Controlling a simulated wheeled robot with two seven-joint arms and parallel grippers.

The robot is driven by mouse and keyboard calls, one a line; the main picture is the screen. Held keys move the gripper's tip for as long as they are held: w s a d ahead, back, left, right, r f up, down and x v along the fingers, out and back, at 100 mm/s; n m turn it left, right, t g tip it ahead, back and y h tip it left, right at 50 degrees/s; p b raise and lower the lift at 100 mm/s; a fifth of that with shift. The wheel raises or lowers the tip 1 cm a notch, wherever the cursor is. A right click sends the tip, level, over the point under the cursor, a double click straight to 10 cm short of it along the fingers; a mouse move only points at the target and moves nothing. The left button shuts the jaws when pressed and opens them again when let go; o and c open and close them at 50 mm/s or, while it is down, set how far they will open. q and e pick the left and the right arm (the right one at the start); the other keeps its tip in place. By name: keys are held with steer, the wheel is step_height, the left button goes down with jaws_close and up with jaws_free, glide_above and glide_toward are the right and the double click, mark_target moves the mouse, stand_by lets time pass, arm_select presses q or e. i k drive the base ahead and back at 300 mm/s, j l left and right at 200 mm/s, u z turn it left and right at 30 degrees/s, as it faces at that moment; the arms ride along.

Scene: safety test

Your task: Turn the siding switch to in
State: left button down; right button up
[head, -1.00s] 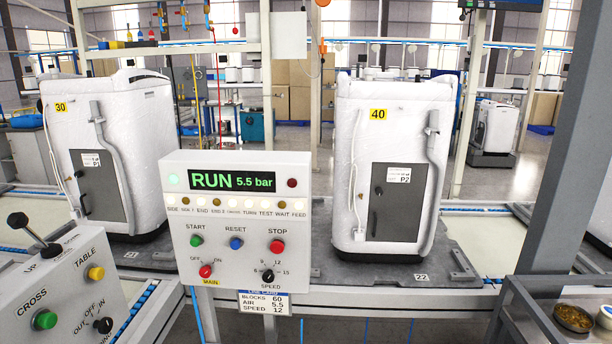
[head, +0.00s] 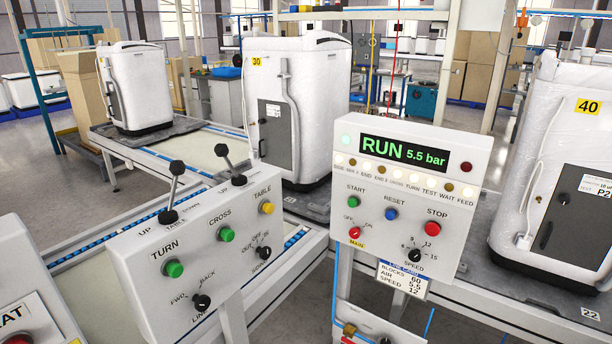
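The siding switch (head: 263,253) is a small black rotary knob at the lower right of the white sloped control box (head: 190,262). OUT, OFF and IN are printed around it, with a partly readable SIDING label below. I cannot tell which mark the knob points at. A yellow TABLE button (head: 267,208) and a green CROSS button (head: 227,234) sit above it. A similar black LINE knob (head: 201,302) is at the lower left, below a green TURN button (head: 174,268). Neither of my grippers is in view.
Two black-knobbed levers (head: 222,150) stand up from the box's top. The RUN 5.5 bar panel (head: 410,200), with a red STOP button (head: 432,229), stands to the right. White wrapped units 30 (head: 300,90) and 40 (head: 570,160) stand behind. Another box edges in at lower left.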

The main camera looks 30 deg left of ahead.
mark_target(265, 254)
steer(key=u, duration=1.55)
